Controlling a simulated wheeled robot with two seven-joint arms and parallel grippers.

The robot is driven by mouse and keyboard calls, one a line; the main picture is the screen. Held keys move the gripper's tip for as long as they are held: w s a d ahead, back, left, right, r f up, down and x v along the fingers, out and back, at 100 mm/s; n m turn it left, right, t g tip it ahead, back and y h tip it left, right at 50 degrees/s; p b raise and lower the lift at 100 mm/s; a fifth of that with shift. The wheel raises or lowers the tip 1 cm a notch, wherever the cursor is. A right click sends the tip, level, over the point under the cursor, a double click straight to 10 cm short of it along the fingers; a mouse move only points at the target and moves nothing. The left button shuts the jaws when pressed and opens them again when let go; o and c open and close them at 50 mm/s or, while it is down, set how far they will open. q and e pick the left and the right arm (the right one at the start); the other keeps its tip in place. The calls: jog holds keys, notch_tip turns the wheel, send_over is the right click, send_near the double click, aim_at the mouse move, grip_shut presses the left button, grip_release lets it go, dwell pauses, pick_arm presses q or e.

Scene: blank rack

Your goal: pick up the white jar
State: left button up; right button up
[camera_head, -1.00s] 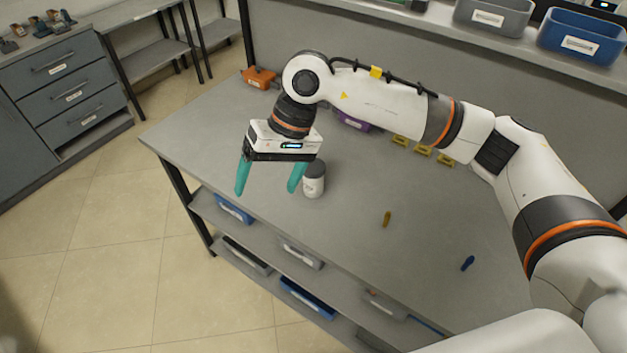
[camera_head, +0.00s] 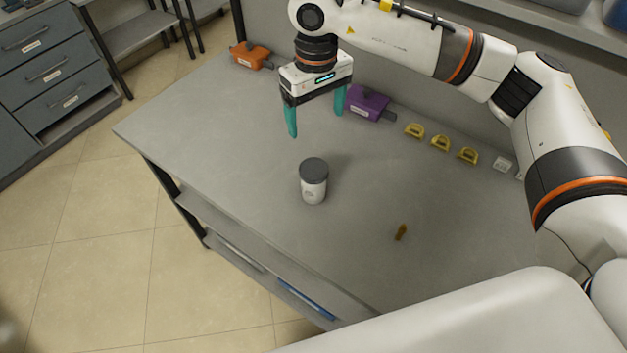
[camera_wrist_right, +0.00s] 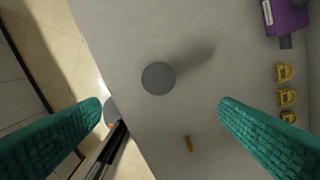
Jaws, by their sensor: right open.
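The white jar (camera_head: 313,190) with a dark grey lid stands upright on the grey table (camera_head: 215,125). In the right wrist view its round grey lid (camera_wrist_right: 158,78) shows from above, beyond and between the fingertips. My right gripper (camera_head: 316,120) has teal fingers spread wide and nothing between them. In the head view it is above the table, farther back than the jar and apart from it. The right wrist view shows both open fingers (camera_wrist_right: 160,108). My left gripper is not in view.
A purple tool (camera_head: 366,103), an orange tool (camera_head: 250,55) and yellow pieces (camera_head: 440,143) lie along the table's back. A small brown item (camera_head: 400,232) lies right of the jar. The table around the jar is clear.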

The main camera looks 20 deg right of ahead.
notch_tip(320, 180, down, 3)
jog(key=b, duration=0.2)
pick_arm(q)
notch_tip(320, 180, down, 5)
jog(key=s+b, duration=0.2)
pick_arm(e)
jog(key=p, duration=0.2)
send_over(314, 168)
notch_tip(314, 168, down, 4)
jog(key=shift+d+f, duration=0.1)
notch_tip(314, 168, down, 4)
jog(key=shift+r+p, duration=0.15)
jog(key=shift+p, duration=0.35)
jog(key=shift+f, duration=0.25)
notch_tip(314, 168, down, 4)
jog(key=p, duration=0.3)
jog(key=shift+f, duration=0.7)
jog(key=c, duration=1.4)
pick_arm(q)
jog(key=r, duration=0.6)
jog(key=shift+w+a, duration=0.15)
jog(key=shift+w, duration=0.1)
